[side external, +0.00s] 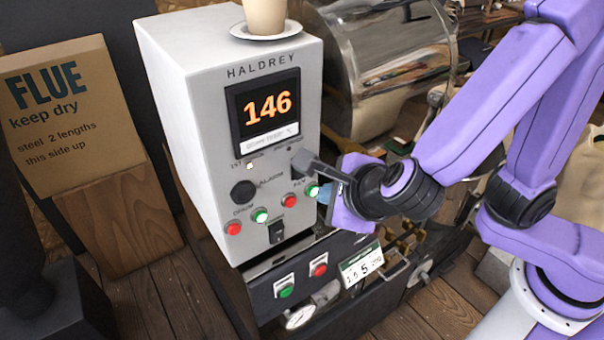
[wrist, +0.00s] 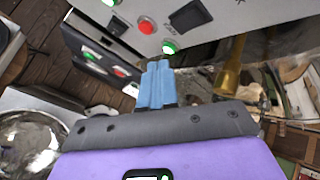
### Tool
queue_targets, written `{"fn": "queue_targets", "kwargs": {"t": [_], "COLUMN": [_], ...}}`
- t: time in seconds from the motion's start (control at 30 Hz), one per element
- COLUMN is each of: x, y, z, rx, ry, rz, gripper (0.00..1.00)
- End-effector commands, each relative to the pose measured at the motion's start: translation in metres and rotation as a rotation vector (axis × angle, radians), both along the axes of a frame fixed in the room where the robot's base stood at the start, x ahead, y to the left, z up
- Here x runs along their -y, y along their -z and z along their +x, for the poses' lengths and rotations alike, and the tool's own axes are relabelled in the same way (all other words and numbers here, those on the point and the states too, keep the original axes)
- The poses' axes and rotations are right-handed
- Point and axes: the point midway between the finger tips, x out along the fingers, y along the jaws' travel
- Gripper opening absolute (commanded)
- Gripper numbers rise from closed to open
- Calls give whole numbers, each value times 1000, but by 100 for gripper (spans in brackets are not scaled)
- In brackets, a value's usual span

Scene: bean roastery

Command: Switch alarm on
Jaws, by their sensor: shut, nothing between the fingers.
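The light grey Haldrey control box (side external: 190,100) stands left of my gripper (side external: 327,194). The word ALARM is printed on its front, right of a round black knob (side external: 243,192); I cannot tell for sure which control it names. A black rocker switch (side external: 276,232) sits low on the panel. A dark control (wrist: 190,17) sits above the right-hand buttons, partly hidden in the side view. My gripper is shut and empty. In the wrist view, its blue fingers (wrist: 158,68) point toward the rightmost lit green button (wrist: 170,47), close to it; contact is unclear.
The display (side external: 267,108) reads 146. Red and green buttons line the panel, including a red one (wrist: 147,25). A cup (side external: 265,15) stands on a saucer on top. A lower panel has green (side external: 286,291) and red buttons. A metal drum (side external: 380,60) is behind.

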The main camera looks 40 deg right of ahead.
Motion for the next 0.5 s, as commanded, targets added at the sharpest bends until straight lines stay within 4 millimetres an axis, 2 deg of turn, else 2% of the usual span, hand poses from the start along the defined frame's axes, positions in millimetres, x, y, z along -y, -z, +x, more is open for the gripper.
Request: {"fn": "queue_targets", "kwargs": {"t": [0.2,0.5], "x": [1,0], "y": [3,4], "z": [22,31], "rx": [-1,-1], "ry": [3,1], "rz": [-1,-1], "gripper": [0,0]}}
